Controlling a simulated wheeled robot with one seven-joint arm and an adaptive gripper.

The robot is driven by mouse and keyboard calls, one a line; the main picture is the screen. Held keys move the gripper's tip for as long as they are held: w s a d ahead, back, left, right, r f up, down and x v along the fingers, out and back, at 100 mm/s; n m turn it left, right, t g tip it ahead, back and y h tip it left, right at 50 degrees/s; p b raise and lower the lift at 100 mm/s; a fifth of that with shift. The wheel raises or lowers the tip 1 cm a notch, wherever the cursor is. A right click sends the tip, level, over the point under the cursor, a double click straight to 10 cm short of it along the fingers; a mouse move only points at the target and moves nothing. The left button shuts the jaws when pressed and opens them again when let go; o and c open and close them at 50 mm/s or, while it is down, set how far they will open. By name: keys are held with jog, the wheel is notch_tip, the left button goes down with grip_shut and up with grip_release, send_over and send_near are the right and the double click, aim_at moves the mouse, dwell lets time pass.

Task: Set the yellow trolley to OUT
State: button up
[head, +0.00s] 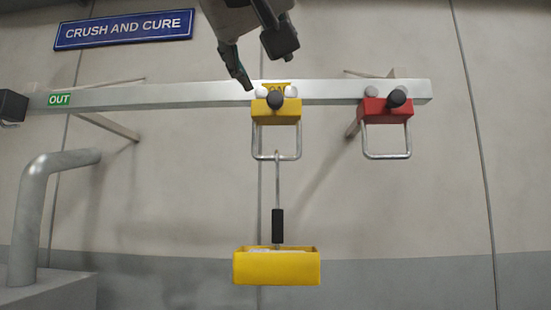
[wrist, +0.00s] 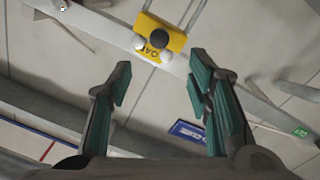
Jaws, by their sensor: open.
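The yellow trolley (head: 276,112) hangs on the metal rail (head: 200,94) right of its middle, with a black knob on its front and white rollers on top. A wire loop below it carries a hook rod with a black grip and a yellow bin (head: 276,268). The green OUT sign (head: 59,99) is near the rail's left end. My gripper (head: 262,70) is open and empty, just above the trolley and apart from its knob. In the wrist view the yellow trolley (wrist: 165,42) lies beyond the open fingers (wrist: 158,85). A yellow label behind the knob is partly hidden.
A red trolley (head: 385,110) hangs on the rail to the right. A black end stop (head: 12,106) sits at the rail's left end. A grey pipe (head: 40,200) stands lower left. The rail between OUT and the yellow trolley is clear.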

aim_at(274, 97)
jog(key=w, duration=0.4)
jog(key=w+d+p, duration=0.1)
jog(key=w, duration=0.8)
jog(key=shift+w+d+p, duration=0.15)
jog(key=shift+w+p, duration=0.1)
jog(key=shift+p, duration=0.15)
grip_shut()
